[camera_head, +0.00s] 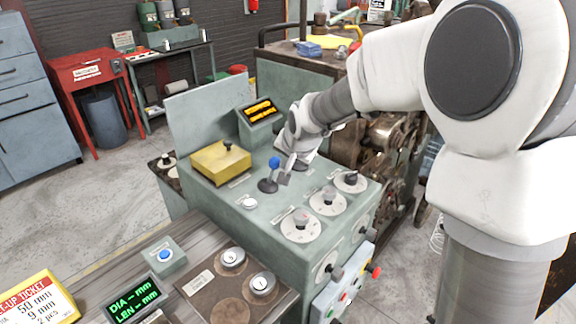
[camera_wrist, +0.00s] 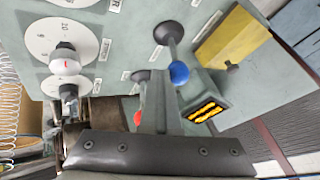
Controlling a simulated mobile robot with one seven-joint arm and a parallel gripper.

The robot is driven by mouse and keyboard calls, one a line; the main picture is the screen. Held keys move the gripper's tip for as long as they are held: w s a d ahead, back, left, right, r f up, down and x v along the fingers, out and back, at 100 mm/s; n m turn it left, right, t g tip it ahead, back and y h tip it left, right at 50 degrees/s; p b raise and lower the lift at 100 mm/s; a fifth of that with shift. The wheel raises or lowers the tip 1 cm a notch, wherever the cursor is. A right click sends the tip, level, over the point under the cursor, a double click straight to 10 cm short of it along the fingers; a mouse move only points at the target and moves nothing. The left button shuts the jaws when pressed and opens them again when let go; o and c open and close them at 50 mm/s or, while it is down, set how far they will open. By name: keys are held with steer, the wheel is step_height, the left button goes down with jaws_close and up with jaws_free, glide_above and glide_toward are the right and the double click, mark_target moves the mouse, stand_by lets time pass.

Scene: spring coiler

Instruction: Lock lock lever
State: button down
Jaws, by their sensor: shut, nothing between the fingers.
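A lever with a blue ball knob (camera_head: 274,162) and a black round base stands on top of the grey-green machine cabinet. The blue knob also shows in the wrist view (camera_wrist: 179,72). A second lever with a red knob (camera_wrist: 138,118) stands beside it, partly hidden by my gripper. I cannot read which label marks the lock lever. My gripper (camera_head: 285,176) is shut and empty, just right of the blue-knobbed lever in the head view. In the wrist view its fingers (camera_wrist: 165,85) point between the two levers, very close to the blue knob; contact is unclear.
Several dials (camera_head: 328,201) with knobs lie at the right of the cabinet top. A yellow cover (camera_head: 220,162) and an amber display (camera_head: 259,111) stand at the left and back. A front bench holds a green readout (camera_head: 134,299) and a blue button (camera_head: 165,256).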

steer(key=shift+w+a+r, duration=0.1)
steer(key=shift+a+r, duration=0.05)
steer(key=w+a+r+g+h+p, duration=0.1)
steer(key=p, duration=0.2)
steer(key=w+a+r+g+h+p, duration=0.1)
steer(key=w+a+g+p, duration=0.1)
steer(key=shift+a+r+n+h+p, duration=0.1)
steer(key=shift+r+n+h+p, duration=0.05)
steer(key=shift+n+h+p, duration=0.25)
steer(key=shift+w+a+f+g+h+p, duration=0.15)
steer(key=shift+w+a+g+h+p, duration=0.3)
steer(key=shift+w+a+p, duration=0.35)
steer(key=shift+w+a+f+g+h+p, duration=0.1)
steer(key=shift+w+a+g+h+p, duration=0.35)
steer(key=shift+p, duration=0.55)
steer(key=shift+w+a+r, duration=0.1)
steer(key=shift+w+a, duration=0.05)
steer(key=shift+w, duration=0.1)
